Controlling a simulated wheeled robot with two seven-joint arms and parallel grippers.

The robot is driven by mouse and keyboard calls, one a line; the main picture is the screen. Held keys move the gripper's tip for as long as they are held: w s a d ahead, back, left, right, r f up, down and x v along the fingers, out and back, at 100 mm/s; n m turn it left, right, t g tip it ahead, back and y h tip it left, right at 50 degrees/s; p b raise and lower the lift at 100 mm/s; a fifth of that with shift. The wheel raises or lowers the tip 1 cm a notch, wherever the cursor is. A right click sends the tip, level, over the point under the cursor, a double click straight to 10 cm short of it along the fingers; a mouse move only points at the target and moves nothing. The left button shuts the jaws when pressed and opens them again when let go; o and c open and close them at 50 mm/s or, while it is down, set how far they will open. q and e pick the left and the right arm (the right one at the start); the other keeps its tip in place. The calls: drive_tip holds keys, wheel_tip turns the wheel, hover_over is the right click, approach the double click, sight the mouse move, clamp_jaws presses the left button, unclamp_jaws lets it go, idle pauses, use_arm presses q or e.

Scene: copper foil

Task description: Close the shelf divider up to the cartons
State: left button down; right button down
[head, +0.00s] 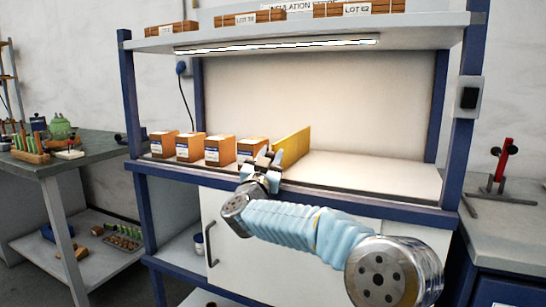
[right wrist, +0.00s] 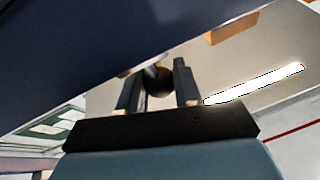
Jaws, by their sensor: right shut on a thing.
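The shelf divider, an upright yellow panel (head: 293,146), stands on the lit worktop just right of the cartons. Several orange cartons with white labels stand in a row, from the leftmost (head: 163,144) to the rightmost (head: 252,148). The divider is close to the rightmost carton; my gripper hides the lower front, so I cannot tell whether they touch. My right gripper (head: 262,167) is at the worktop's front edge, before the divider. In the right wrist view its fingers (right wrist: 158,90) are shut around a dark round knob (right wrist: 157,80), apparently the divider's. My left gripper is out of view.
The worktop (head: 375,180) is clear right of the divider. Blue posts (head: 130,95) frame the bench, and an upper shelf (head: 410,32) carries lot boxes (head: 250,18). A side table (head: 100,147) stands left, and another bench with a red-handled tool (head: 503,160) stands right.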

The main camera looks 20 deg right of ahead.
drive_tip(key=c, duration=0.8)
unclamp_jaws()
drive_tip(key=shift+s+a+f, duration=0.25)
drive_tip(key=shift+s, duration=0.05)
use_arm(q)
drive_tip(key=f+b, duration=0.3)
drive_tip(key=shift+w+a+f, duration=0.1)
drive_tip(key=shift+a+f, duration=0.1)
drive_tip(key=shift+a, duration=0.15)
use_arm(e)
drive_tip(key=v, duration=1.3)
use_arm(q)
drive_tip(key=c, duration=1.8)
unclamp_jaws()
